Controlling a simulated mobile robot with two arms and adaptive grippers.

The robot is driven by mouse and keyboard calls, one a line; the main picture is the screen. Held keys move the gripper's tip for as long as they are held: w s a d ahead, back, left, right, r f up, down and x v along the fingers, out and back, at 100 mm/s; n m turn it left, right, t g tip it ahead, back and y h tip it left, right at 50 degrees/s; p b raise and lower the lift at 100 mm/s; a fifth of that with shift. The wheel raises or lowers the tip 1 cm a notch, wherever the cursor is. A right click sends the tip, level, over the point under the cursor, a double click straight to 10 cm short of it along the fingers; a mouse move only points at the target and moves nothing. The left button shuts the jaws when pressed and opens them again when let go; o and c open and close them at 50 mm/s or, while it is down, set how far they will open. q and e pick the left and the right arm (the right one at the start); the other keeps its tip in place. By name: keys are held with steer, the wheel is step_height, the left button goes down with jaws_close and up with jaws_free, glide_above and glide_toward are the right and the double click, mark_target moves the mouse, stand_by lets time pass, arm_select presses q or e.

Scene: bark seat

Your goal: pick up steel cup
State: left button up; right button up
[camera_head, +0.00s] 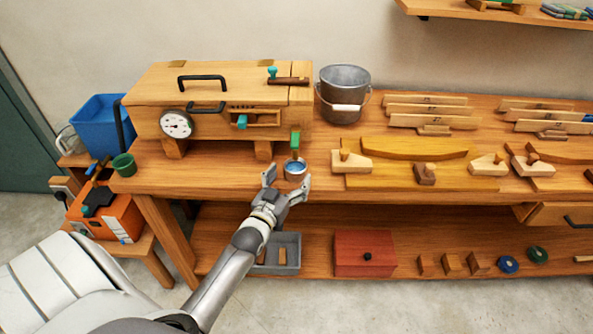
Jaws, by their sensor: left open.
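The steel cup (295,171) is a small metal cup with blue inside, near the front edge of the wooden workbench (230,184). A green-handled item (295,142) stands upright at its back; I cannot tell whether it is in the cup or behind it. My left gripper (287,180) is open at the bench's front edge. One finger is to the left of the cup and the other to its right, close to it. I cannot tell whether either finger touches it. My right gripper does not show.
A wooden box with a gauge (177,123) stands behind and left of the cup. A metal bucket (344,80) is behind, and wooden planes (352,161) lie to the right. A lower shelf holds a red box (365,253).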

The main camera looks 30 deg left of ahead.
mark_target(295, 165)
arm_select(q)
steer(key=shift+w+a+r, duration=0.2)
steer(key=shift+w, duration=0.3)
steer(key=w, duration=0.1)
steer(key=w+p, duration=0.1)
steer(key=w, duration=0.1)
steer(key=shift+a, duration=0.4)
steer(key=shift+w+f, duration=0.1)
steer(key=shift+w, duration=0.5)
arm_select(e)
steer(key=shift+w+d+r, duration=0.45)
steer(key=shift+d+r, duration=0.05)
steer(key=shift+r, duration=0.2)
arm_select(q)
steer(key=shift+c, duration=0.2)
steer(key=c, duration=1.2)
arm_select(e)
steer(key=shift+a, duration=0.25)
